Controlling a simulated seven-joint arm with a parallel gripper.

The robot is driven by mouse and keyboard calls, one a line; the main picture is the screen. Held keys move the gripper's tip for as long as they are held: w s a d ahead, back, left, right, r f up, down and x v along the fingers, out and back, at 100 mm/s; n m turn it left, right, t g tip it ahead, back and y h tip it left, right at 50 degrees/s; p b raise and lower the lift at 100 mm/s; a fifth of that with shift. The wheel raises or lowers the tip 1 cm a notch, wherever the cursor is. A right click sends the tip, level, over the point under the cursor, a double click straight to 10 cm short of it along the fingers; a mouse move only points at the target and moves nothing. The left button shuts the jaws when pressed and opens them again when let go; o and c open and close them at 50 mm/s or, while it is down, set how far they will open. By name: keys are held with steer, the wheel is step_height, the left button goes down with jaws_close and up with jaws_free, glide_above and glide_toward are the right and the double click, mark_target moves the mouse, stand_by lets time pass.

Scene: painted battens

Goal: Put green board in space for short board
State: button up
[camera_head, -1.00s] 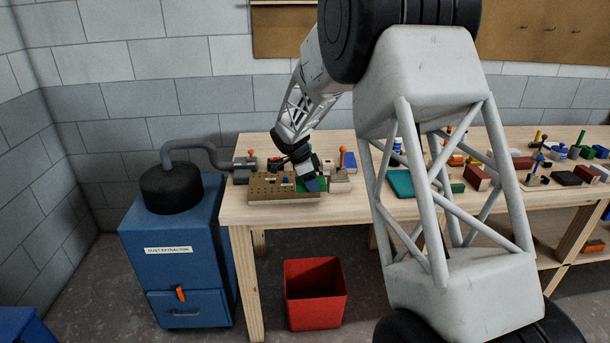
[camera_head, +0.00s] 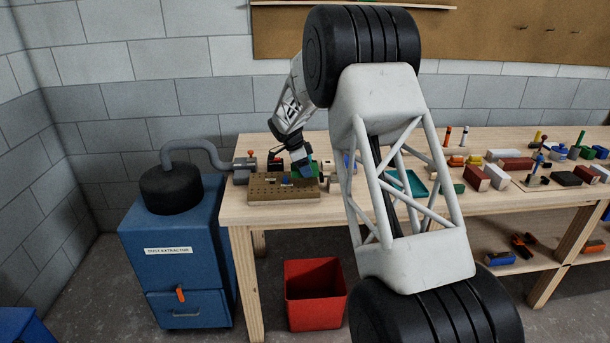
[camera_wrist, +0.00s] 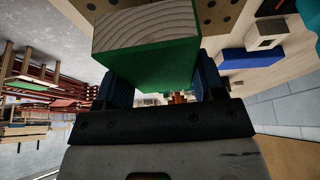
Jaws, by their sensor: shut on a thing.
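My gripper (camera_head: 303,168) is shut on the green board (camera_wrist: 150,70), which has a pale sawn wood end. In the wrist view the two dark blue fingers of my gripper (camera_wrist: 164,86) press on its sides. In the head view a small part of the green board (camera_head: 316,169) shows beside the fingers, over the right part of a brown holed fixture (camera_head: 268,195) at the bench's left end. Small labels on the fixture are too small to read. The space for the short board cannot be made out, nor whether the board touches the fixture.
A grey clamp-like device (camera_head: 244,170) stands left of the fixture. A teal tray (camera_head: 410,184) and several painted blocks lie to the right, partly behind my arm.

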steer(key=shift+w, duration=0.55)
steer(key=shift+f, duration=0.1)
steer(key=shift+a+f, duration=0.1)
steer(key=shift+f, duration=1.6)
steer(key=shift+f, duration=0.1)
steer(key=o, duration=1)
steer(key=shift+v, duration=6.1)
